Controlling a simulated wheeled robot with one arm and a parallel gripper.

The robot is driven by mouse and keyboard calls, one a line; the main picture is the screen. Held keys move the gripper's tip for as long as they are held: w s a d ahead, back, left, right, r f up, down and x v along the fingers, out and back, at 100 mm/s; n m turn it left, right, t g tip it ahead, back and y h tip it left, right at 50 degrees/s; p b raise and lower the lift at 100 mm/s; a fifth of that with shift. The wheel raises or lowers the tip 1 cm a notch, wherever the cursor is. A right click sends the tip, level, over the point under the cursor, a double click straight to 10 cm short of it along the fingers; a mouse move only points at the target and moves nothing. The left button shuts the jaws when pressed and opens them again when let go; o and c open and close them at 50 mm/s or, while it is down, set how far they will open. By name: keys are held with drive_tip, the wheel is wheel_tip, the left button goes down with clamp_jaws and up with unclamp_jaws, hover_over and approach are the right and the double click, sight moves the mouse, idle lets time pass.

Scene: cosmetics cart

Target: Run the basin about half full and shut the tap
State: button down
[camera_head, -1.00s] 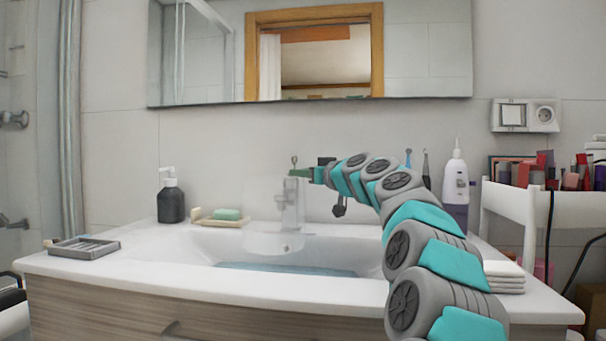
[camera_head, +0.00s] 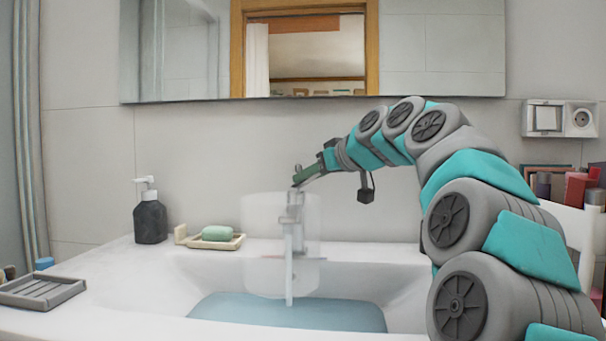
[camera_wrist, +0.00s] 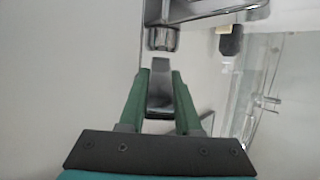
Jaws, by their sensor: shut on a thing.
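The chrome tap (camera_head: 293,212) stands at the back of the white basin (camera_head: 180,283). A stream of water (camera_head: 289,275) falls from its spout into blue-tinted water (camera_head: 300,312) that covers the basin floor and reaches partway up the walls. My gripper (camera_head: 306,174) is at the top of the tap, coming in from the right. In the wrist view, its green fingers (camera_wrist: 160,90) are shut on the tap's grey lever (camera_wrist: 160,98), with the tap body (camera_wrist: 162,38) just beyond. A faint, translucent cylinder shape (camera_head: 262,262) surrounds the spout. The near rim hides part of the water.
A dark soap dispenser (camera_head: 150,220) and a dish (camera_head: 190,239) with green soap (camera_head: 217,233) stand left of the tap. A grey slatted tray (camera_head: 40,291) lies at the front left. My arm covers the counter's right side.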

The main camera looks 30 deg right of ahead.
drive_tip(key=c, duration=0.6)
unclamp_jaws()
drive_tip(key=shift+s, duration=0.1)
drive_tip(key=v, duration=0.7)
drive_tip(key=shift+s+b, duration=0.3)
drive_tip(key=shift+b, duration=0.15)
drive_tip(key=shift+d+r, duration=0.1)
